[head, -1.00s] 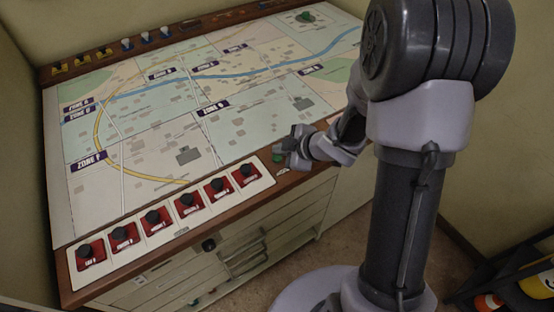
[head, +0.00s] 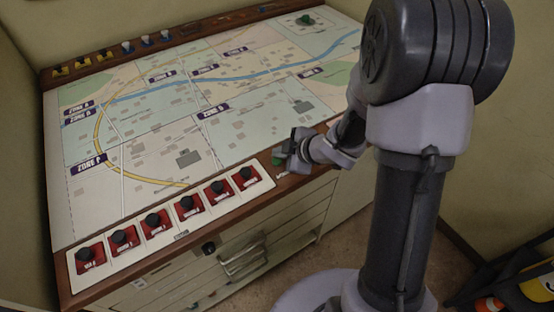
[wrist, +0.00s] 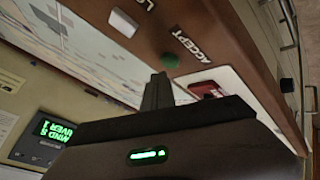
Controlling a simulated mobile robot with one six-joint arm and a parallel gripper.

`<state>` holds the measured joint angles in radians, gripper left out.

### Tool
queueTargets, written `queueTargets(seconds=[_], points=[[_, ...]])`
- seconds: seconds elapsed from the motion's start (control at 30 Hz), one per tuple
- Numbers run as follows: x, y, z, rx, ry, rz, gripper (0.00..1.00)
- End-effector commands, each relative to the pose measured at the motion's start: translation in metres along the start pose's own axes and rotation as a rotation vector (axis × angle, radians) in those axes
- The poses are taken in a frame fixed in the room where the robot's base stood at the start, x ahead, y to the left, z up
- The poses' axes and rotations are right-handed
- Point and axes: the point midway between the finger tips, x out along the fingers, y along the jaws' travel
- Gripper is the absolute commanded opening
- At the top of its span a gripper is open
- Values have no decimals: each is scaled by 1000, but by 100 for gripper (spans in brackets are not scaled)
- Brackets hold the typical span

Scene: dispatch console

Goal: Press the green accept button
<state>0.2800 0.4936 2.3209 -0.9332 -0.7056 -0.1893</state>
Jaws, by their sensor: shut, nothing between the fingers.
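The green accept button (wrist: 170,60) is small and round. It sits on the brown wooden edge of the console, beside the white word ACCEPT in the wrist view. In the head view the green button (head: 277,159) shows just left of my gripper (head: 285,160), which partly covers it. My gripper (wrist: 158,82) is shut and empty. In the wrist view its fingertips point toward the button and appear just short of it. I cannot tell for certain whether they touch it.
A white button (wrist: 123,22) sits farther along the same wooden edge. A panel of several red switch blocks (head: 190,203) lies left of my gripper in the head view. The map board (head: 200,110) is behind it. Drawers with handles (head: 245,262) are below the edge.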

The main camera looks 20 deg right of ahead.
Motion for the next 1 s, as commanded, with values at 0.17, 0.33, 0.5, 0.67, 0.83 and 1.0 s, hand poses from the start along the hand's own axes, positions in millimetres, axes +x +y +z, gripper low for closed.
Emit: queueTargets(seconds=[0.17,0.33,0.5,0.67,0.83,1.0], points=[[0,0,0,0,0,0,0],[0,0,0,0,0,0,0],[0,0,0,0,0,0,0],[0,0,0,0,0,0,0],[2,-1,1,0,0,0,0],[7,-5,5,0,0,0,0]])
